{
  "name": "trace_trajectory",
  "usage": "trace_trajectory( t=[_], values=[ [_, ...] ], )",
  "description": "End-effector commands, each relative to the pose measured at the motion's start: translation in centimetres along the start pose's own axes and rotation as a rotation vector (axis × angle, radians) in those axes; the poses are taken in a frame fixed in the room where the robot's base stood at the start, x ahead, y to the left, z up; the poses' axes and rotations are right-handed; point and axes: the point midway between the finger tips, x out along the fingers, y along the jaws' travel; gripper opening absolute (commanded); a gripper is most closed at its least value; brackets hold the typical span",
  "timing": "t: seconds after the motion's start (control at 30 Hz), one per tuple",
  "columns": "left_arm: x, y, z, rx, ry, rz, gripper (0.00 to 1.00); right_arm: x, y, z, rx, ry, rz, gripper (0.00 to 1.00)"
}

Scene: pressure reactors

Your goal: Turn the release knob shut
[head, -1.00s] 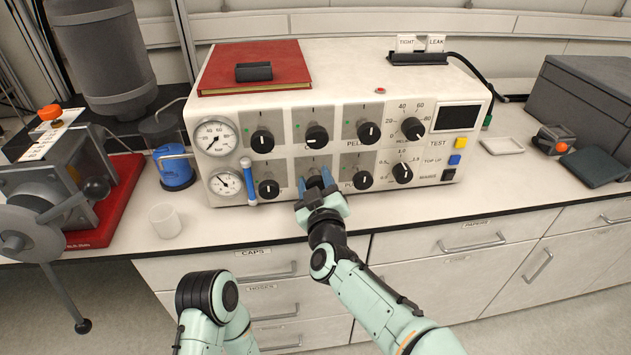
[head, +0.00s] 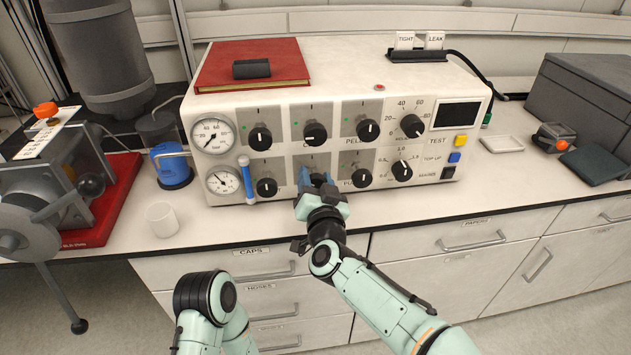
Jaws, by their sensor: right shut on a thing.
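The white control panel (head: 225,185) stands on the bench with two rows of black knobs. My right gripper (head: 316,182) is at the middle knob of the lower row, its blue fingers shut around that knob. The gripper hides most of this knob, its pointer and its label, so I cannot read its setting. Beside it on the lower row are a left knob (head: 267,188) and a right knob (head: 361,178), both free.
Two round gauges (head: 213,135) and a blue-sleeved tube (head: 248,182) are at the panel's left end. A red book (head: 285,72) lies on top. A white cup (head: 162,220) stands near the bench's front edge, left of the panel.

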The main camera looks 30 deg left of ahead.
Motion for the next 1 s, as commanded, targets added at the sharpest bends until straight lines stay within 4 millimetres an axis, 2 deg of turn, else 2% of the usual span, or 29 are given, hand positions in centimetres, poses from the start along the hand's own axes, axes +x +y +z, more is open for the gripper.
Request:
trace_trajectory(
  t=[0.17,0.7,1.0],
  values=[
    [0.7,-0.3,-0.5,-0.003,0.014,-0.003,0.43,0.0,0.1,-0.1,0.169,0.003,0.0,0.17],
    [2.7,-2.9,3.1,-0.029,-0.096,-0.05,0.43,0.0,0.2,0.0,0.67,0.004,-0.001,0.17],
    [3.5,-4.1,4.6,-0.042,-0.143,-0.072,0.43,0.0,0.3,-0.1,0.87,0.005,-0.001,0.17]
  ],
)
